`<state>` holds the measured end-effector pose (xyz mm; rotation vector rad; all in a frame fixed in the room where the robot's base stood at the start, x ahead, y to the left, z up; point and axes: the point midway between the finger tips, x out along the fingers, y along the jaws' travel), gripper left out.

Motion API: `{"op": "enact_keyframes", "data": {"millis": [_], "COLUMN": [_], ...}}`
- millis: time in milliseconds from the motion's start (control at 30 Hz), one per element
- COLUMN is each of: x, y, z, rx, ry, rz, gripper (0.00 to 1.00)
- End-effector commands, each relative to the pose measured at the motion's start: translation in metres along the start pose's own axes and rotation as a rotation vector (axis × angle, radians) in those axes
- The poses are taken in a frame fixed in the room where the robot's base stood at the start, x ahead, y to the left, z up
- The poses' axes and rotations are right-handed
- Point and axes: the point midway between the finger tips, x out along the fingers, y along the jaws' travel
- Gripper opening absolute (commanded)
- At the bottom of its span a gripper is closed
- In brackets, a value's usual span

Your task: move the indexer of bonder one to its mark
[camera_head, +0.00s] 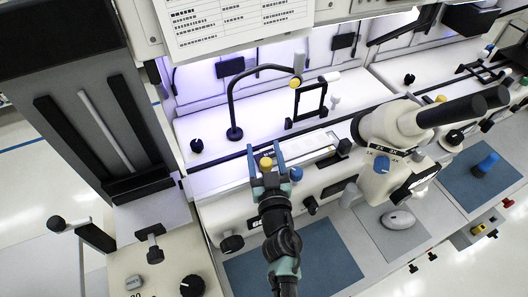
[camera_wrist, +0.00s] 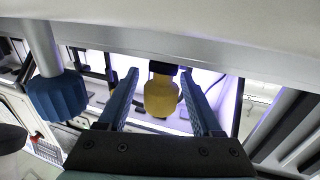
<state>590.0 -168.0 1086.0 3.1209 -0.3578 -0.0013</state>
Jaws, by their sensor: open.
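The bonder (camera_head: 230,205) has a pale body with a bright lit bay behind its front rail. A yellow knob (camera_head: 266,163) shows at its front edge; which part is the indexer is not labelled, and I cannot make out a mark. My gripper (camera_head: 266,158) is open, with one blue finger on each side of the yellow knob. In the wrist view the yellow knob (camera_wrist: 160,97) stands between the fingertips of my gripper (camera_wrist: 160,92), with visible gaps on both sides. A blue knob (camera_head: 296,174) sits just to the right; it also shows at left in the wrist view (camera_wrist: 58,97).
A black curved arm (camera_head: 232,100) rises in the lit bay behind my gripper. A white microscope (camera_head: 390,130) stands to the right. A blue mat (camera_head: 300,262) lies in front. A grey cabinet (camera_head: 90,80) and a panel with black knobs (camera_head: 150,270) are at left.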

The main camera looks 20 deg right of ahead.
Motion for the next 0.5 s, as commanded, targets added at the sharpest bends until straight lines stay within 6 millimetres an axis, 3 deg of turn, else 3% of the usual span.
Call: {"op": "enact_keyframes", "data": {"millis": [167, 200, 500], "x": [0.0000, 0.0000, -0.0002], "y": [-0.0001, -0.0001, -0.0002], "z": [-0.0002, -0.0002, -0.0002], "rx": [0.000, 0.000, 0.000], "ry": [0.000, 0.000, 0.000], "rz": [0.000, 0.000, 0.000], "gripper": [0.66, 0.63, 0.09]}}
